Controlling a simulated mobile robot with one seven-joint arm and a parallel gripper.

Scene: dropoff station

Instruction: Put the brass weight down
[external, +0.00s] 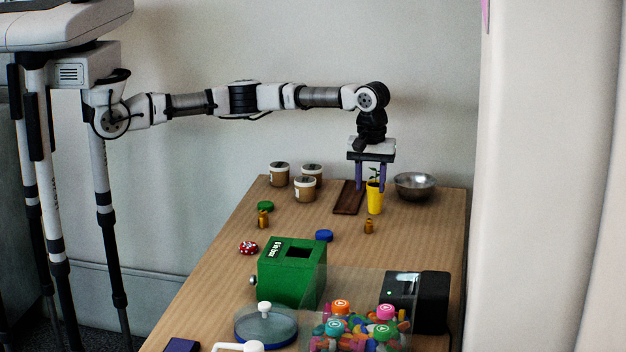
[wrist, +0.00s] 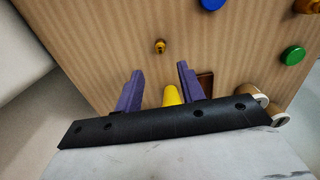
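Two small brass weights stand on the wooden table (external: 225,268). One (external: 369,227) is near the yellow cup, and the wrist view shows it (wrist: 160,46) beyond the fingertips. The other (external: 263,219) is farther left, at the upper right corner of the wrist view (wrist: 305,5). My gripper (external: 371,190) points down over the far part of the table. Its two purple fingers are spread, with no weight between them. In the wrist view, my gripper (wrist: 160,68) shows the yellow cup (wrist: 172,95) between the fingers, with gaps on both sides.
The yellow cup (external: 375,198) with a plant stands close under my gripper, by a dark brown board (external: 348,198) and a metal bowl (external: 414,184). Several lidded jars (external: 305,189) stand left. A green box (external: 288,275) and a black device (external: 431,303) are nearer.

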